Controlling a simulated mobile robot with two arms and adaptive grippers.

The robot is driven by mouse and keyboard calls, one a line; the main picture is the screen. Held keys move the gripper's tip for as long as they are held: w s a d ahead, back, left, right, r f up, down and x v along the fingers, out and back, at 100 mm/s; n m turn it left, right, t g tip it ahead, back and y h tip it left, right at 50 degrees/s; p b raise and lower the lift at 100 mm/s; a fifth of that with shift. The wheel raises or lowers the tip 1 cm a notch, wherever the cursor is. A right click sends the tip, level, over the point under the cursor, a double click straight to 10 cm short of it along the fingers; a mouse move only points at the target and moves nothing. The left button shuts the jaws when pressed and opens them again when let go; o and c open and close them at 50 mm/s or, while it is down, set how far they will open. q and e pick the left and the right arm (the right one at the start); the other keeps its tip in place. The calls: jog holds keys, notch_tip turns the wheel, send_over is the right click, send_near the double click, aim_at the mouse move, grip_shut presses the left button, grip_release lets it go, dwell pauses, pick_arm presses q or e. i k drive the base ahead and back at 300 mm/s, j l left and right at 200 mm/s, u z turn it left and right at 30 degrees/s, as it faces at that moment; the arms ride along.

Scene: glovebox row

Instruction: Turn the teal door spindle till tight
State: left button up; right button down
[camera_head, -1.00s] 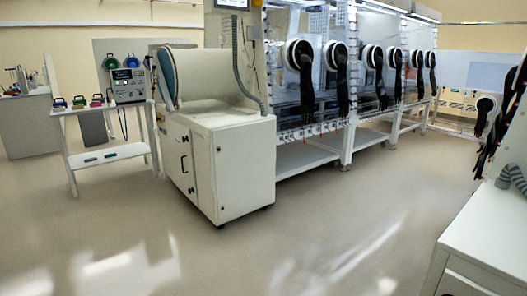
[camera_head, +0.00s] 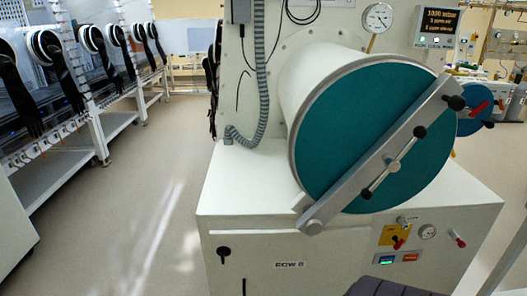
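The teal door (camera_head: 335,130) is a large round disc on the end of a white cylinder chamber, facing right toward me. A grey bar (camera_head: 350,195) crosses it diagonally from lower left to upper right, with a black knob at its upper end. At the bar's middle is the spindle (camera_head: 394,166), a thin rod handle with a black knob at each end, slanting from upper right to lower left. The door appears closed against the chamber rim. How tight the spindle is cannot be seen.
The white cabinet (camera_head: 270,225) below bears a row label, small valves and a gauge. A smaller blue door (camera_head: 470,122) with a red handle sits behind at right. A pressure gauge (camera_head: 378,18) and display (camera_head: 440,20) are above. Open floor (camera_head: 150,210) lies left, before gloveboxes.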

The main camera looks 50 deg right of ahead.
aim_at(392, 165)
jog(key=z, duration=2.5)
